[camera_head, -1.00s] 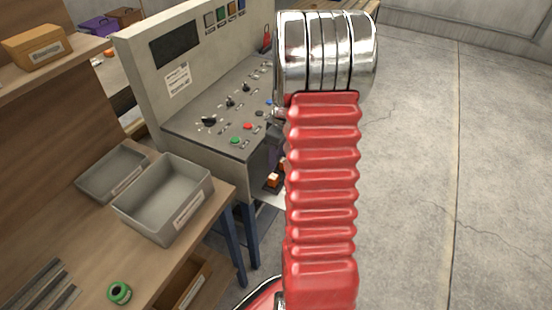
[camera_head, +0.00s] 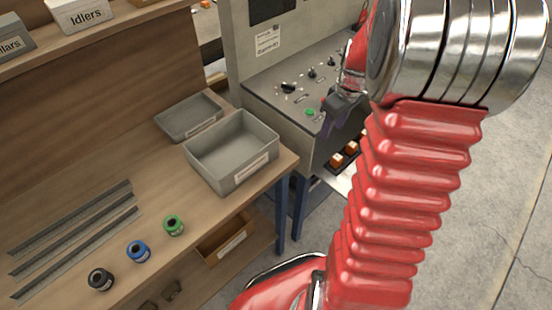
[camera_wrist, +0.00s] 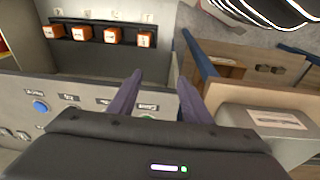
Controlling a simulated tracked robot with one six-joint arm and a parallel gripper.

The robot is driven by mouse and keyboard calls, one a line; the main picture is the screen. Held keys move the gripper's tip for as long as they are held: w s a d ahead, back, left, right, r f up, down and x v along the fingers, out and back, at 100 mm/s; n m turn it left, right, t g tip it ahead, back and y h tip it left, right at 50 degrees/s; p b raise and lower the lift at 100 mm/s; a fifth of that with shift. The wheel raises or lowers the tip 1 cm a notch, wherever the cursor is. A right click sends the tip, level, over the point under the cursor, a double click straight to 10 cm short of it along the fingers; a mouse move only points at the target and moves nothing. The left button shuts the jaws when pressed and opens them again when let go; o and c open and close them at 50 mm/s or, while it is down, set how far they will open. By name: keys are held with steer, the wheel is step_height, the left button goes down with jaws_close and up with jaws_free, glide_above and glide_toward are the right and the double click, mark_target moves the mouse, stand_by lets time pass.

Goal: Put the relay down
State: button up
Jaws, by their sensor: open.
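Several orange relays (camera_wrist: 112,35) sit in a row on a dark rail (camera_wrist: 75,40) in the wrist view. Some of these orange relays (camera_head: 337,160) also show in the head view, low inside the grey control cabinet (camera_head: 300,70). My gripper (camera_wrist: 160,76) is open, its two purple fingers apart with nothing between them. In the head view my gripper (camera_head: 328,124) hangs in front of the cabinet's panel, above and apart from the relays, partly hidden by my arm.
A workbench (camera_head: 100,150) on the left carries a deep grey bin (camera_head: 235,165), a shallower grey tray (camera_head: 187,117), metal rails (camera_head: 75,230), and black (camera_head: 101,279), blue (camera_head: 138,251) and green (camera_head: 174,225) rolls. An open drawer (camera_head: 225,238) hangs under it. Clear floor lies right.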

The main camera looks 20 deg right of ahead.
steer(key=s+a+r+m+t, duration=0.1)
steer(key=s+a+r, duration=0.1)
steer(key=a+r, duration=0.5)
steer(key=s+a+r+t, duration=0.1)
steer(key=s+a+r, duration=0.3)
steer(key=a, duration=0.5)
steer(key=s+a+r+m+t, duration=0.1)
steer(key=s+a+r, duration=0.3)
steer(key=s+a, duration=0.5)
steer(key=shift+s+a+r+m+t, duration=0.25)
steer(key=shift+s+a+m+t, duration=0.15)
steer(key=shift+a+m, duration=0.25)
steer(key=shift+c, duration=0.3)
